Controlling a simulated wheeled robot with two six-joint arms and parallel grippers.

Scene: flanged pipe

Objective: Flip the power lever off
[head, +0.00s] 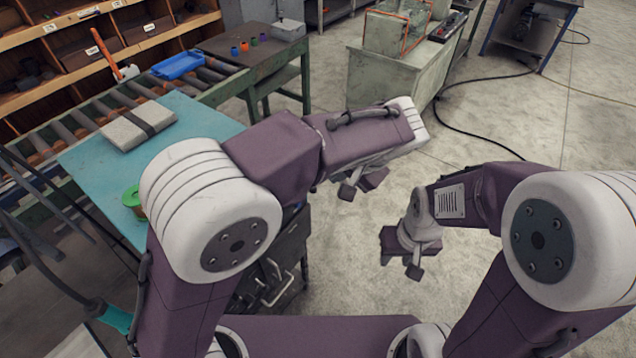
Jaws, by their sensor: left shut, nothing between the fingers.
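I cannot make out a power lever for certain in the head view. An orange stick-like handle with a white part (128,71) stands at the roller conveyor in the upper left; I cannot tell whether it is a lever. My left gripper (358,186) is shut and empty, hanging below its arm over the open floor, partly hidden by that arm and well apart from the handle. My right gripper (402,265) points down over the floor to the right of the left one, with nothing visible in it; its jaw gap is unclear.
A teal-topped table (195,112) with a grey strapped package (128,128) stands at left. Behind it are the roller conveyor (75,128), a blue tray (178,66) and wooden shelves (165,38). A grey cabinet (385,75) stands at the back. Bare floor (500,120) lies right, crossed by a black cable.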

